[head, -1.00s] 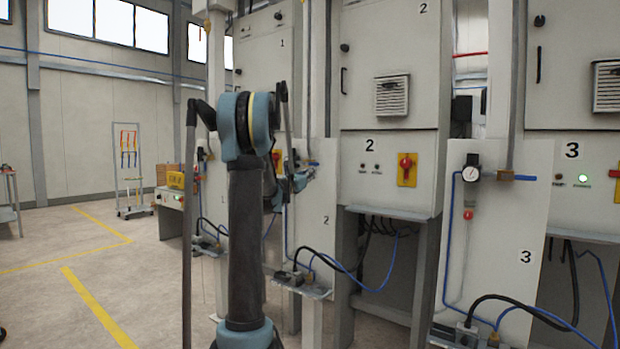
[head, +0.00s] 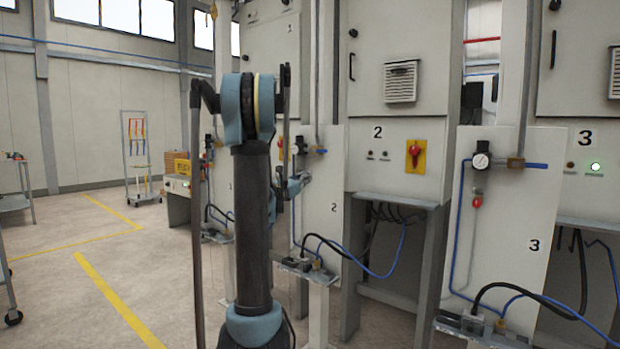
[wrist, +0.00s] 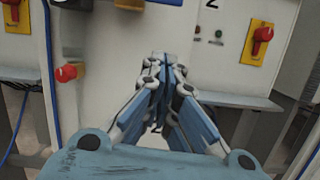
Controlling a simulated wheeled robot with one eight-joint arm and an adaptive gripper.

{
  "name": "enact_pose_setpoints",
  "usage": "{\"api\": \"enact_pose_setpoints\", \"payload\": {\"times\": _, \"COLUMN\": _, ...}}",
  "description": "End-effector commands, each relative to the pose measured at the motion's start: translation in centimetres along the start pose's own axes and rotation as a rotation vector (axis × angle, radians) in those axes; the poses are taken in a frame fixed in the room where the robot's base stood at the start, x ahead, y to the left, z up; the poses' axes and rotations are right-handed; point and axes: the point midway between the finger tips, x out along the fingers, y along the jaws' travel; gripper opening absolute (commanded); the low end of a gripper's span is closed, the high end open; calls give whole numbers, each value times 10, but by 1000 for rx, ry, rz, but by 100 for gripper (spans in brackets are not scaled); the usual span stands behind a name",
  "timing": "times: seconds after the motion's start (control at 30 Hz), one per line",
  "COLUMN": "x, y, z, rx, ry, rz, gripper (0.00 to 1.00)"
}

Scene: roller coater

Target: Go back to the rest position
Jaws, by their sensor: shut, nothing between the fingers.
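My gripper (wrist: 160,75) shows in the wrist view with its fingers shut together and nothing between them. Behind it in that view is the pale face of a cabinet with a red and yellow rotary switch (wrist: 262,42) at the right. In the head view my arm rises upright left of centre and hides part of the cabinets behind it. The gripper shows only in small part there, right of my arm, in front of the panel marked 2 (head: 326,220).
Cabinet 2 (head: 370,85) and panel 3 (head: 510,230) stand close on the right, with hoses and cables below. A trolley (head: 12,200) is at the left edge. Open floor with yellow lines (head: 110,295) lies left. A rack (head: 137,150) stands at the back.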

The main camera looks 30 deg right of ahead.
Motion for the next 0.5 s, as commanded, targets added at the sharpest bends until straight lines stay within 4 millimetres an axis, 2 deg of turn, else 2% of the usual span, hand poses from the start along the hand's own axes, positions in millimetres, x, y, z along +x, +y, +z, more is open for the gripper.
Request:
{"api": "enact_pose_setpoints", "payload": {"times": 0.33, "x": -10, "y": -2, "z": 1, "rx": 28, "ry": 13, "rz": -5, "gripper": 0}}
{"api": "enact_pose_setpoints", "payload": {"times": 0.5, "x": -36, "y": -19, "z": 3, "rx": 195, "ry": 92, "rz": -46, "gripper": 0}}
